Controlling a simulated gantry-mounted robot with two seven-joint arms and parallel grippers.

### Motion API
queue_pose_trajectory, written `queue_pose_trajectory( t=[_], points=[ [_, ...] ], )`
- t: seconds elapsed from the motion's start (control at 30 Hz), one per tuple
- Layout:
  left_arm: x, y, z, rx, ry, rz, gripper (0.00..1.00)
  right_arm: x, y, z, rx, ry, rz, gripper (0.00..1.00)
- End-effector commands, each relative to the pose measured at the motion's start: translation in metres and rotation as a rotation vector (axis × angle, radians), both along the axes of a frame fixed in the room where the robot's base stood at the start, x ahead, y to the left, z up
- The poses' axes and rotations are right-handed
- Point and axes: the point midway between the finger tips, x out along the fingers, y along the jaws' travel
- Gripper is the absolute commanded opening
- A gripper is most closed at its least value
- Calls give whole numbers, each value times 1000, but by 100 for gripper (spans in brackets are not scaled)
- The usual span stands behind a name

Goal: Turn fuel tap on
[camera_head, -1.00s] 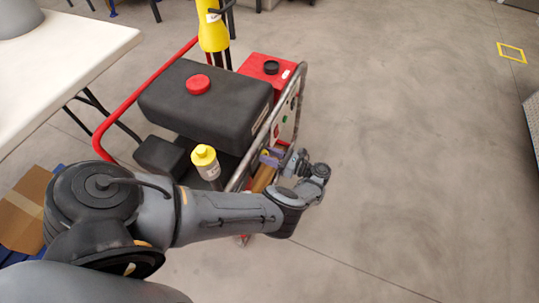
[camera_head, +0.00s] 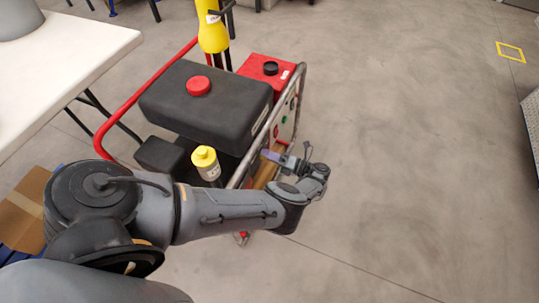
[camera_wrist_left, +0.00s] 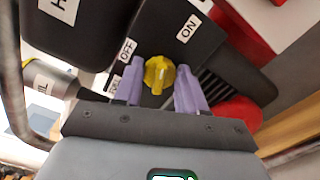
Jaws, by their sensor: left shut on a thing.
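The pump unit (camera_head: 205,100) stands on the floor inside a red and grey tube frame. In the left wrist view, a yellow tap knob (camera_wrist_left: 158,74) sits on a dark panel between an OFF label (camera_wrist_left: 126,50) and an ON label (camera_wrist_left: 188,28). My left gripper (camera_wrist_left: 160,88) has its purple fingers on either side of this knob and is shut on it. A label behind the left finger is partly hidden. In the head view my left gripper (camera_head: 272,157) is at the unit's right side, and the knob is hidden there. My right gripper is not in view.
A red round part (camera_wrist_left: 240,112) lies right of the fingers. The frame tube (camera_head: 262,135) runs close by my gripper. A white table (camera_head: 60,60) stands left.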

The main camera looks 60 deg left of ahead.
Motion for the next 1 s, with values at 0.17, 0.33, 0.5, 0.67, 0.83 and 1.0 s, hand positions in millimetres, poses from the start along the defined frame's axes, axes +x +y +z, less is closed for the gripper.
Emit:
queue_pose_trajectory(
  t=[0.17,0.33,0.5,0.67,0.83,1.0],
  points=[
    [1,0,0,-92,117,-1,10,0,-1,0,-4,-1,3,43],
    [1,0,-1,-163,207,-1,10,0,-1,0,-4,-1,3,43],
    [1,0,-1,-211,269,0,10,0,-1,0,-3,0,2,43],
    [0,0,-2,-237,302,0,10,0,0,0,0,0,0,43],
    [0,0,-2,-247,316,0,10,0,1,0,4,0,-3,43],
    [0,0,-2,-249,317,0,10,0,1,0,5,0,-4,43]
  ],
)
